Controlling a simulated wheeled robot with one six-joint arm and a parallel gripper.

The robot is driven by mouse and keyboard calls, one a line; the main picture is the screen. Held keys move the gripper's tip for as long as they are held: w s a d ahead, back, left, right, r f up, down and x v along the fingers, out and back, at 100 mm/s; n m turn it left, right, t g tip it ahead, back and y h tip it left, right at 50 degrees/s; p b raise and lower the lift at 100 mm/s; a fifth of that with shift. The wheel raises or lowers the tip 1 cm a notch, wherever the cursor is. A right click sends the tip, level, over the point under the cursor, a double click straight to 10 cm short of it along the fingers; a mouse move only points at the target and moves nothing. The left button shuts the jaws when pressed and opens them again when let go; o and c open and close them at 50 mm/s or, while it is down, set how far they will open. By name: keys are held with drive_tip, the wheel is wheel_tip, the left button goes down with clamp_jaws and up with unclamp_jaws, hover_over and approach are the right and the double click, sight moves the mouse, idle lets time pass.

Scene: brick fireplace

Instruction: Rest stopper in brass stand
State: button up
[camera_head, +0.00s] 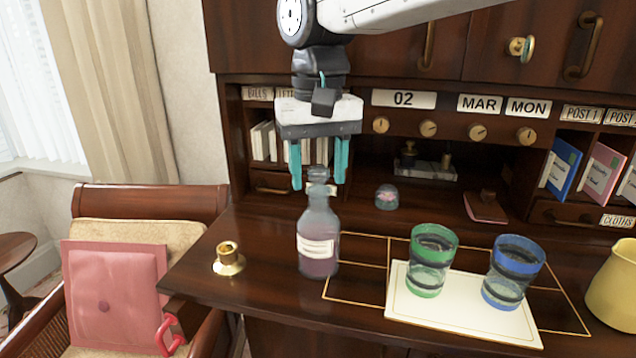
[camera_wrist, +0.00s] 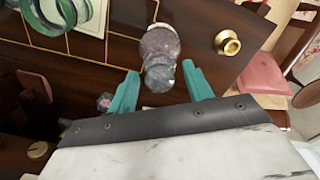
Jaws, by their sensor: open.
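A glass bottle (camera_head: 318,240) with a pale label and purplish contents stands upright on the desk. Its glass stopper (camera_head: 318,175) sits at its mouth. My gripper (camera_head: 319,180) is open above the bottle, with its teal fingers on either side of the stopper and a gap to each. In the wrist view the stopper (camera_wrist: 160,76) and bottle (camera_wrist: 158,42) lie between and beyond the fingertips (camera_wrist: 163,80). The brass stand (camera_head: 228,260) is on the desk left of the bottle, empty, and it also shows in the wrist view (camera_wrist: 228,43).
Right of the bottle, a green-banded glass (camera_head: 430,262) and a blue-banded glass (camera_head: 512,274) stand on a cream mat (camera_head: 455,322). A yellow jug (camera_head: 612,288) is at far right. A small dome (camera_head: 386,197) sits behind. The desk between bottle and stand is clear.

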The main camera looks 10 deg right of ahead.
sight(319, 166)
drive_tip(key=c, duration=0.8)
drive_tip(key=shift+c, duration=0.2)
drive_tip(key=shift+r, duration=1.6)
drive_tip(key=shift+r, duration=0.7)
